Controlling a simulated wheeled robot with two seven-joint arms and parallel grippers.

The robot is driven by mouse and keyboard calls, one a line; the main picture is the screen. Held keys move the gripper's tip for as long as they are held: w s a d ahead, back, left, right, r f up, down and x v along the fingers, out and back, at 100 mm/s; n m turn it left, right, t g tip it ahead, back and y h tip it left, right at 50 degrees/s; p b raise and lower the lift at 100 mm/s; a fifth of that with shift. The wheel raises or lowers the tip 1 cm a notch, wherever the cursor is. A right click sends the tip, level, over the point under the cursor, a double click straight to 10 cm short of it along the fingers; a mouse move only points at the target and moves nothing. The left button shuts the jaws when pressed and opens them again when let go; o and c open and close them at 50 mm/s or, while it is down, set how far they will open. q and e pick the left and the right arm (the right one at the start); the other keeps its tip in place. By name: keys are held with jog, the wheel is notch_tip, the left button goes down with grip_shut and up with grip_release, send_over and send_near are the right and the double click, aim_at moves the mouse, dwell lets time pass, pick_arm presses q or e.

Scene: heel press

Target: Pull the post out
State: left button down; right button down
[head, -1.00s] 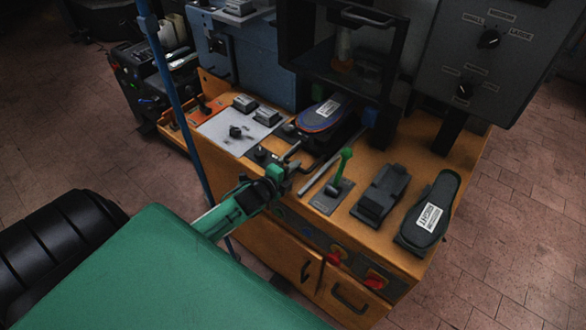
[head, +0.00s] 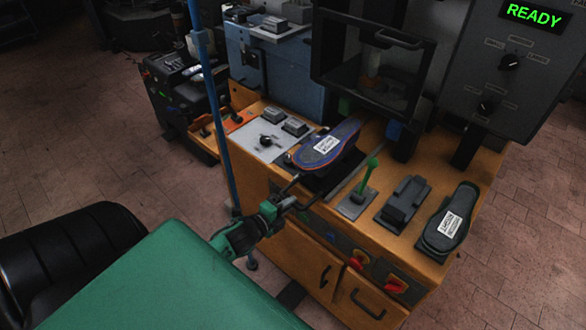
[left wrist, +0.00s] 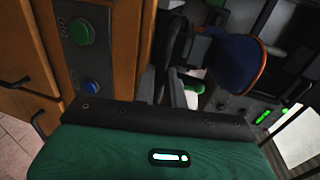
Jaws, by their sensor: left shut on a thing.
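The post (head: 318,171) is a dark carriage low on the orange bench. It carries a blue sole with an orange rim and a white label (head: 326,145), in front of the press's open frame (head: 372,62). In the left wrist view the blue sole (left wrist: 238,60) shows above the green gripper body. My left gripper (head: 288,203) is at the bench's front edge, shut on the post's handle, which is mostly hidden by the fingers. My right gripper is not in view.
A green-knobbed lever (head: 370,173), a dark pedal-like block (head: 403,200) and a labelled sole form (head: 449,222) stand right of the post. A blue upright pole (head: 206,100) is left of my arm. A panel display (head: 533,14) reads READY.

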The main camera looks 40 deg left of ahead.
pick_arm(q)
jog(key=shift+s+f, duration=0.1)
jog(key=shift+s, duration=0.3)
jog(key=c, duration=1.5)
grip_release()
jog(key=shift+s, duration=0.15)
jog(key=shift+o, duration=0.2)
jog(key=shift+s, duration=0.1)
